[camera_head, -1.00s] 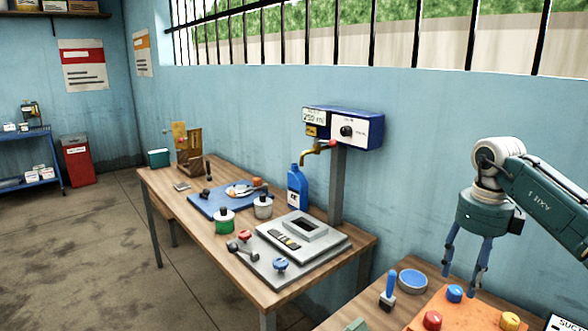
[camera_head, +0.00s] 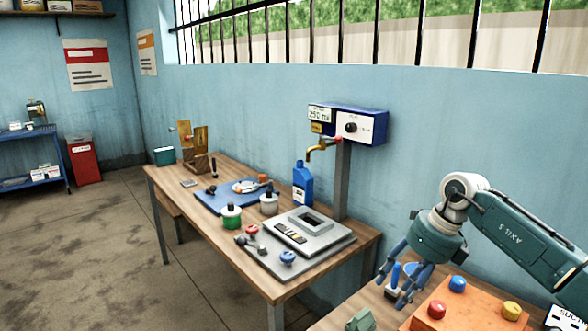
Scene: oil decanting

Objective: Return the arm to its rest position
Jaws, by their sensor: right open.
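My right arm comes in from the right in the head view. Its right gripper (camera_head: 396,283) is open, with fingers pointing down and left over the near table. The fingers are in front of a blue-handled tool (camera_head: 395,276) and partly cover a round blue dish behind it. I see nothing held between the fingers; whether they touch the tool I cannot tell. My left gripper is not in view.
An orange board (camera_head: 470,312) with red, blue and yellow knobs lies just right of the gripper. The longer table (camera_head: 262,282) holds a blue bottle (camera_head: 302,184), jars and a grey plate (camera_head: 325,245) under the blue-and-white dispenser (camera_head: 349,124).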

